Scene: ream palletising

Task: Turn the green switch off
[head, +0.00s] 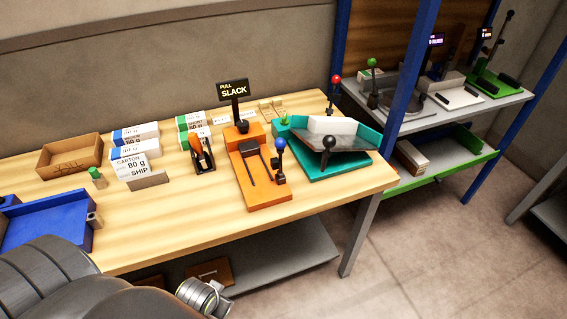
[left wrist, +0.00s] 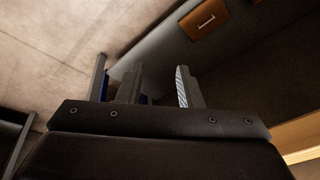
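No part is plainly labelled as the green switch. A lever with a green ball knob (head: 372,63) stands upright on the grey shelf at the back right. A small green-topped cylinder (head: 97,178) stands on the wooden table at the left, and a small green knob (head: 284,119) shows by the teal tray. Their on or off states are too small to tell. My left gripper (left wrist: 157,84) is in the left wrist view, its fingers apart with nothing between them, over the dark lower shelf and floor. My right gripper is in neither view.
The wooden table (head: 200,232) holds an orange lever base (head: 267,192), a teal tray (head: 345,170), a blue tray (head: 45,225), a cardboard box (head: 70,155) and several reams. Blue posts (head: 411,70) frame the shelf. Floor is open at the lower right.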

